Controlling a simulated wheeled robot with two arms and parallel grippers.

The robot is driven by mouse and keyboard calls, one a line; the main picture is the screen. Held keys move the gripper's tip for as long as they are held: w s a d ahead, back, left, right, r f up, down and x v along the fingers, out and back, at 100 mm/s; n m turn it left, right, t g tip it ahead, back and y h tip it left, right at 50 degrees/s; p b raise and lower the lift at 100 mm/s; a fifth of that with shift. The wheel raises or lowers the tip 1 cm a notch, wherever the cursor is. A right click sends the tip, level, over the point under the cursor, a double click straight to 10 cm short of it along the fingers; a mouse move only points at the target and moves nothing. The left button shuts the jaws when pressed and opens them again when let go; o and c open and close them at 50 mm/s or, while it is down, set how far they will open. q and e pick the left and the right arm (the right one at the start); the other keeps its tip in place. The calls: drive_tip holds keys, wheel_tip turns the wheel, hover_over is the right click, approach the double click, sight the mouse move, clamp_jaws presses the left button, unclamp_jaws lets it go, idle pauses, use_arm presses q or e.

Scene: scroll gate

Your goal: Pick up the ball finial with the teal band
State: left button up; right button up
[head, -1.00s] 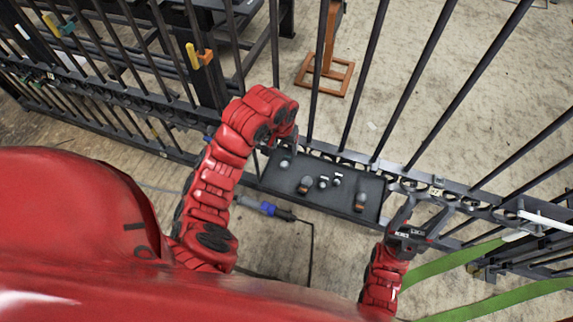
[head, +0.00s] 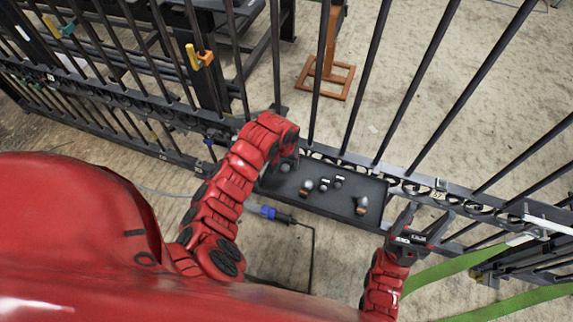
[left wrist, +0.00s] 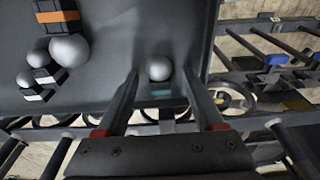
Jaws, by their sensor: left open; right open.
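The ball finial with the teal band (left wrist: 160,69) stands on the dark tray (left wrist: 118,28) in the left wrist view. Its grey ball faces the camera and the teal band shows just below. My left gripper (left wrist: 160,76) is open, with one finger on each side of the ball; whether either touches it I cannot tell. In the head view the finial (head: 285,168) shows beside my left wrist, which hides the fingers and the band. My right gripper (head: 428,213) is open and empty, right of the tray (head: 331,206).
Finials with orange bands (head: 306,187) (head: 361,205) and smaller ones with white bands (head: 325,184) share the tray. Gate bars and scrollwork (head: 440,187) run along its far edge.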

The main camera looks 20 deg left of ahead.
use_arm(q)
clamp_jaws()
idle(0.5)
